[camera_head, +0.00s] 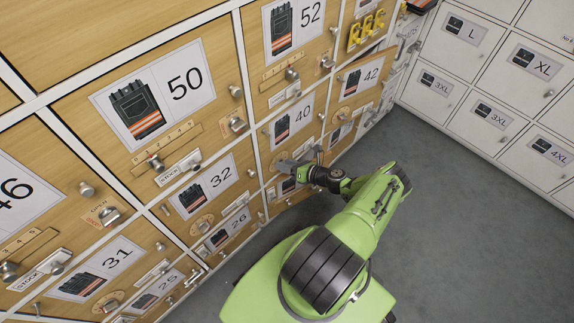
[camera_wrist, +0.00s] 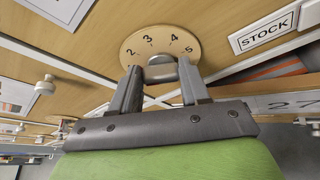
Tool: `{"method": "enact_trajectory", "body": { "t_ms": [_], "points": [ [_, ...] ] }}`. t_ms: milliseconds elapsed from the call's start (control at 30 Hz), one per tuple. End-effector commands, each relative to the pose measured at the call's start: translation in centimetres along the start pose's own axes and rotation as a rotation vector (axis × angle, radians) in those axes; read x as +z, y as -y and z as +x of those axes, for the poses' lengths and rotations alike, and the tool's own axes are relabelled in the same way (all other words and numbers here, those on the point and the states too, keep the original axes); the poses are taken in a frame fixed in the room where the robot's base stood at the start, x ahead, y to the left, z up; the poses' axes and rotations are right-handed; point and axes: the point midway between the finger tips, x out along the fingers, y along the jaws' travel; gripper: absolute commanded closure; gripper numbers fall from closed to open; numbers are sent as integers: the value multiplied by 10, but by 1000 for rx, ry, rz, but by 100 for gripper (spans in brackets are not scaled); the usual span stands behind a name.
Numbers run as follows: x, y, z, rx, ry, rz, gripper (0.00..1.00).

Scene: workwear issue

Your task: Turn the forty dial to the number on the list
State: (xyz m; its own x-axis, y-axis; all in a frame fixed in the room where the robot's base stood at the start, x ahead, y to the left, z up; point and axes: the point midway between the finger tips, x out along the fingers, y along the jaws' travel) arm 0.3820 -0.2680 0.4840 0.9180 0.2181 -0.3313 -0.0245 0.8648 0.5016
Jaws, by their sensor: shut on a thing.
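The panel labelled 40 (camera_head: 303,114) is on the wooden locker wall in the head view, with a picture of dark trousers with an orange stripe. My gripper (camera_head: 296,168) is just below that label and hides the dial there. In the wrist view the round wooden dial plate (camera_wrist: 150,38) shows the numbers 2, 3, 4 and 5; the lower left is partly covered by a finger. My gripper (camera_wrist: 160,82) is closed on the grey dial knob (camera_wrist: 160,70), one finger at each side. I cannot tell which number the knob points to. No list is readable.
A STOCK plate (camera_wrist: 264,32) is right of the dial, above a slot with dark and orange cloth (camera_wrist: 282,70). Neighbouring panels 32 (camera_head: 207,187) and 42 (camera_head: 361,77) have knobs too. White lockers (camera_head: 492,80) stand at the right. Grey floor (camera_head: 450,220) is clear.

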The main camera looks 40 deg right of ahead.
Motion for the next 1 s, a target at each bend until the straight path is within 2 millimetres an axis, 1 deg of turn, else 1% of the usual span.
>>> {"method": "enact_trajectory", "body": {
  "t_ms": [200, 233, 367, 400, 633, 733, 767, 867, 1000],
  "points": [
    [0, 1, 0, -2, -1, -1, 85],
    [0, 1, 0, -2, -1, -1, 51],
    [0, 1, 0, -2, 0, -2, 31],
    [0, 0, 0, -2, 0, -2, 29],
    [0, 0, 0, -1, 0, -2, 29],
    [1, 0, -8, -2, 0, -1, 29],
    [1, 0, -14, -3, 1, -1, 29],
    [3, 0, -38, -6, 2, 0, 29],
    [3, 0, -79, -6, 2, 0, 29]
  ]
}}
